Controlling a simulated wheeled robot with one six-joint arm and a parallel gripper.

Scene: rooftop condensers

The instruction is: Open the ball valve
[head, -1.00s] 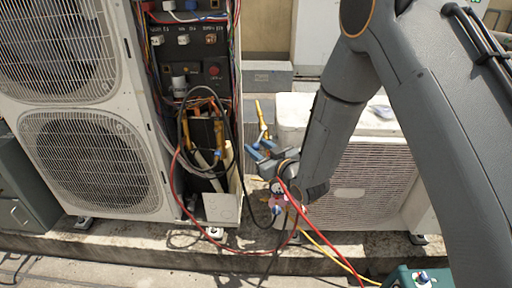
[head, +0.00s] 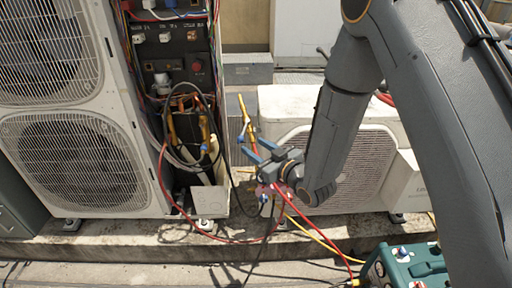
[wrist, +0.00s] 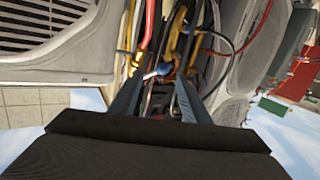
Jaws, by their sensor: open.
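My gripper (head: 250,147) is open and empty, its two blue-grey fingers pointing left toward the open condenser unit. In the wrist view my gripper (wrist: 157,88) shows its fingers apart, with brass and yellow fittings beyond. A blue lever (wrist: 163,69), which looks like the ball valve's handle, shows ahead between and just above the fingertips. I cannot tell the gap to it. In the head view a yellow and blue fitting (head: 243,117) stands just above the fingers. Brass fittings with a small blue part (head: 205,140) are inside the unit. Which is the valve is unclear there.
The open condenser unit (head: 82,160) stands at left, with loose black and red hoses by its opening. A second condenser (head: 350,165) stands behind my arm. A teal machine (head: 405,268) is at lower right. Red and yellow hoses (head: 315,230) cross the floor.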

